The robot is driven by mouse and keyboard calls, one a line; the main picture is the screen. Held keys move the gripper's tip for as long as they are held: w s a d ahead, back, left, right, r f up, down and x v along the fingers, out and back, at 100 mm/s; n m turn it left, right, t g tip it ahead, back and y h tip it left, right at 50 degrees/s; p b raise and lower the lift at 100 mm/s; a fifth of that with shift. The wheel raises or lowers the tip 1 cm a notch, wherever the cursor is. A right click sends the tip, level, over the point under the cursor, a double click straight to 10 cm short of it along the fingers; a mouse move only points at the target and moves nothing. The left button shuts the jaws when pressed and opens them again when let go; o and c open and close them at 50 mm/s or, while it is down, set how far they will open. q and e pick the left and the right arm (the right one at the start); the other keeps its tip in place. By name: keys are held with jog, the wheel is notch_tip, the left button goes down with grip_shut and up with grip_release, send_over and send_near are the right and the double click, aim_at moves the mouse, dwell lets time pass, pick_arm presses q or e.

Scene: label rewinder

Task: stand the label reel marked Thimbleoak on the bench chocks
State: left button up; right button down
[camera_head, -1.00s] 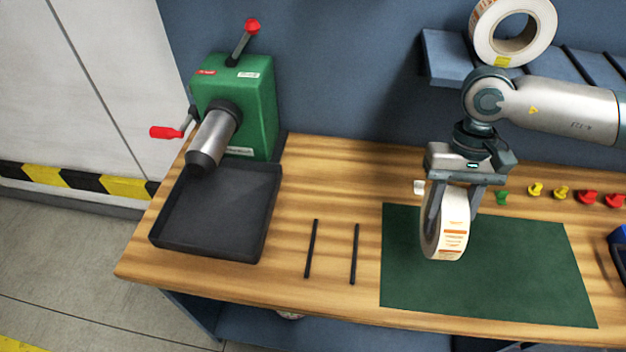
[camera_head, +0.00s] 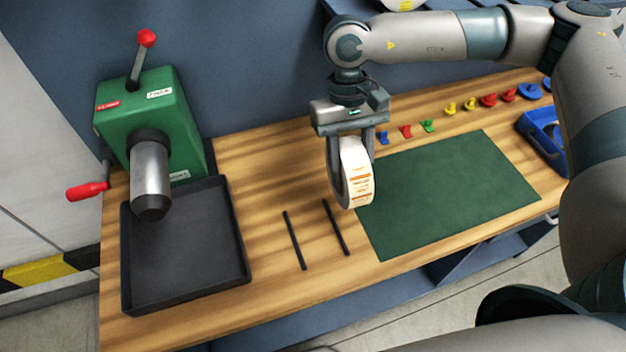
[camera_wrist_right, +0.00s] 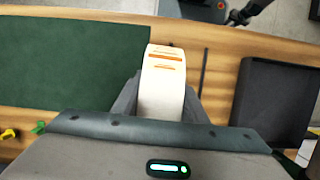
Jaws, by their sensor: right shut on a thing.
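My right gripper (camera_head: 350,150) is shut on a label reel (camera_head: 355,178), white with orange-printed labels, and holds it upright above the bench. The reel also shows between the fingers in the right wrist view (camera_wrist_right: 163,75). I cannot read a name on it. The bench chocks appear as two thin black bars (camera_head: 294,241) and (camera_head: 336,227) lying side by side on the wooden bench. The reel hangs just to the right of and behind the right-hand bar. In the right wrist view one bar (camera_wrist_right: 204,72) shows beside the reel.
A green rewinder (camera_head: 150,115) with a metal spindle and red-knobbed levers stands at the left, behind a black tray (camera_head: 190,250). A green mat (camera_head: 450,190) lies right of the reel.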

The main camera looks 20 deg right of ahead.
jog(key=shift+s+a+f, duration=0.1)
jog(key=shift+s+a, duration=0.05)
jog(key=shift+a, duration=0.25)
jog(key=s+a+r+m+t+y+p, duration=0.1)
jog(key=a+m+y+p, duration=0.5)
jog(key=m, duration=1.1)
jog(key=shift+s+a+r+m+t+y, duration=0.4)
jog(key=shift+t+y, duration=0.6)
jog(key=shift+y, duration=1.3)
jog(key=shift+s+d+f, duration=0.1)
jog(key=shift+d+f, duration=0.05)
notch_tip(320, 180, down, 9)
jog(key=b, duration=0.5)
jog(key=shift+f, duration=0.2)
